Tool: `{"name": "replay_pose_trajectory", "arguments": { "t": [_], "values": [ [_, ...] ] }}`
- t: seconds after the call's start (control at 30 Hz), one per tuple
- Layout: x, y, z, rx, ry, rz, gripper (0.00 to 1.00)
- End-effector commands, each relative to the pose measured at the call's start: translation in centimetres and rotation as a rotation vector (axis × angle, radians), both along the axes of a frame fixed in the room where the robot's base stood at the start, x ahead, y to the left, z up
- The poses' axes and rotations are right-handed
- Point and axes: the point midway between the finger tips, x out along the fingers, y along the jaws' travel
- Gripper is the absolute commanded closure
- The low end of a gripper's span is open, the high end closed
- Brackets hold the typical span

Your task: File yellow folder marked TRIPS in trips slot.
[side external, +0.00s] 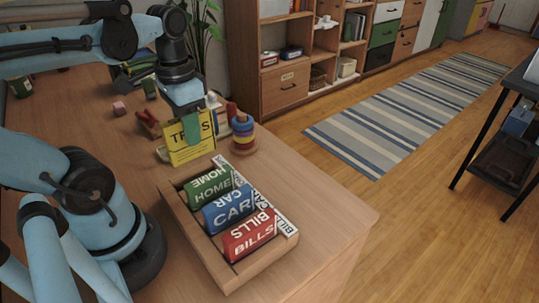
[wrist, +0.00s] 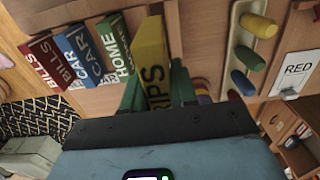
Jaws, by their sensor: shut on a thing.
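My gripper (side external: 192,125) is shut on the yellow folder (side external: 186,153), marked TRIPS, and holds it upright behind the far end of the wooden file box (side external: 272,256). The wrist view shows the same folder (wrist: 151,50) between the green fingers of my gripper (wrist: 156,88). The box holds a green HOME folder (side external: 209,187), a blue CAR folder (side external: 228,212) and a red BILLS folder (side external: 248,238), with white label strips along its right side. The label of the trips slot cannot be read. Whether the folder's lower edge touches the table cannot be told.
A stack of coloured rings (side external: 243,135) stands right of the folder, close to the box's far end. Red blocks (side external: 147,124) and a pink cube (side external: 119,108) lie to the left. Table right of the box is clear.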

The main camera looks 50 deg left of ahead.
Motion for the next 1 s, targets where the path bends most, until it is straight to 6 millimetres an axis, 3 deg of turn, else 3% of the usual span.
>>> {"name": "replay_pose_trajectory", "arguments": {
  "t": [1.0],
  "values": [
    [-0.5, 0.3, -4.6, 0.000, 0.000, 0.000, 1.00]
  ]
}}
